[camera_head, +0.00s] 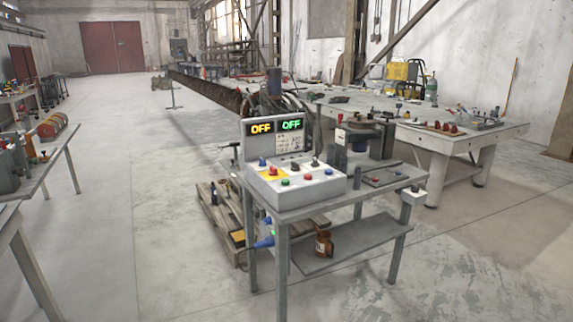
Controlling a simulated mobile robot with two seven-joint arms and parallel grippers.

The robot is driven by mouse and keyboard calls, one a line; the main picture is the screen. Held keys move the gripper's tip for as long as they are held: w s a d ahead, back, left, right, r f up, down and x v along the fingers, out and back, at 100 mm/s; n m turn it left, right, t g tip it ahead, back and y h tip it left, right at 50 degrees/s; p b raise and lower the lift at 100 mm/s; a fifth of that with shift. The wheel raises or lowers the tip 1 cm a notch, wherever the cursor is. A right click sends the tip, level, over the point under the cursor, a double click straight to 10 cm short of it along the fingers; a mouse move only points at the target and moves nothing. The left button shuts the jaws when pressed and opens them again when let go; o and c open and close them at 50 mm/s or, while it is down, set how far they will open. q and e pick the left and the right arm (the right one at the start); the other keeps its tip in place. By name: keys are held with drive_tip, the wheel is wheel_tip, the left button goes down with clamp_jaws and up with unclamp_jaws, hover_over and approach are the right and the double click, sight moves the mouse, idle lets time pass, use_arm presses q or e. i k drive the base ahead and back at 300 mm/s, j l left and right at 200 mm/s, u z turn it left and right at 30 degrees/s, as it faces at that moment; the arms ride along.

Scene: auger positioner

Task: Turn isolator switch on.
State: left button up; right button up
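A grey control box (318,188) stands on a small grey metal table ahead of me. Its sloped top carries a red knob on a yellow plate (273,171), which looks like the isolator switch; its setting is too small to read. Near it are a blue knob (262,162), dark knobs, and green, red and blue buttons. An upright panel behind the box has two lit displays, an orange one (261,128) and a green one (292,124), both reading OFF. Neither of my grippers is in view.
The small table (345,201) has a lower shelf with a brown bottle (323,244). A small grey box (413,196) hangs at its right corner. A wooden pallet (222,222) lies behind its left legs. Workbenches stand left and right. The floor in front is clear.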

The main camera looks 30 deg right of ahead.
sight(273, 171)
drive_tip(key=z, duration=0.75)
drive_tip(key=i+j+z, duration=0.15)
drive_tip(key=z, duration=0.35)
drive_tip(key=i+j+z, duration=0.25)
drive_tip(key=z, duration=0.25)
drive_tip(key=i+j+z, duration=0.2)
drive_tip(key=j, duration=0.15)
drive_tip(key=j+z, duration=0.2)
drive_tip(key=j, duration=0.15)
drive_tip(key=i, duration=0.05)
